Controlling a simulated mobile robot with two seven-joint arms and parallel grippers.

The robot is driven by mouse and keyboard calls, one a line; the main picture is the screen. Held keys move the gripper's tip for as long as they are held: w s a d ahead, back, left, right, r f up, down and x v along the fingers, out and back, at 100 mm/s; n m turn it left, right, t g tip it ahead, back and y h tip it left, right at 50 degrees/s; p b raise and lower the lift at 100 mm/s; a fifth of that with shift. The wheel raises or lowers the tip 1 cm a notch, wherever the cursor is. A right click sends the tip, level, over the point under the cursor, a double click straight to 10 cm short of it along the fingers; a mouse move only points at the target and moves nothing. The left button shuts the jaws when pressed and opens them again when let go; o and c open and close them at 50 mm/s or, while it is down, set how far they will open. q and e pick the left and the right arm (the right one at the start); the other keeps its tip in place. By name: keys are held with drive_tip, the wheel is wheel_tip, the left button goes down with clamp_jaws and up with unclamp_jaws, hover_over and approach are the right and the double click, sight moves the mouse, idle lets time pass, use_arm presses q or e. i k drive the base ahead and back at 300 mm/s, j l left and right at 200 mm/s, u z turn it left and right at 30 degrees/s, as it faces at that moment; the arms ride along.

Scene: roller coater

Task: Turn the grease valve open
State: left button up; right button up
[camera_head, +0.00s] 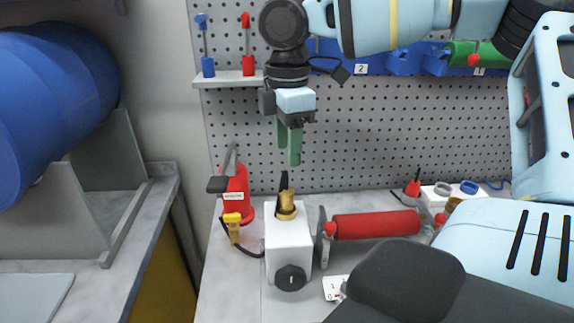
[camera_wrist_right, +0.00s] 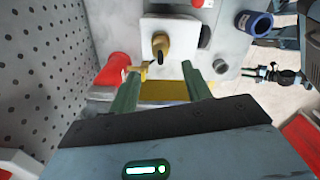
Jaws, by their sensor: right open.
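The grease valve appears to be the brass fitting (camera_head: 287,206) with a black upright lever (camera_head: 284,182), on top of a white block (camera_head: 287,236). In the right wrist view the brass fitting (camera_wrist_right: 160,42) and its black lever show just beyond the fingertips. My right gripper (camera_head: 289,154) has green fingers pointing down and hangs above the valve, apart from it. In the right wrist view the fingers (camera_wrist_right: 160,72) are spread with nothing held between them. My left gripper is not in view.
A red extinguisher-like canister (camera_head: 236,192) and a yellow-topped item (camera_head: 232,220) stand left of the block. A black knob (camera_head: 291,278) is on the block's front. A red roller (camera_head: 375,224) lies to the right. A pegboard (camera_head: 400,125) rises behind.

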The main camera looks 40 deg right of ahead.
sight(232, 218)
drive_tip(key=k+j, duration=0.55)
drive_tip(key=j, duration=0.2)
drive_tip(key=k+j, duration=0.6)
drive_tip(key=j, duration=0.1)
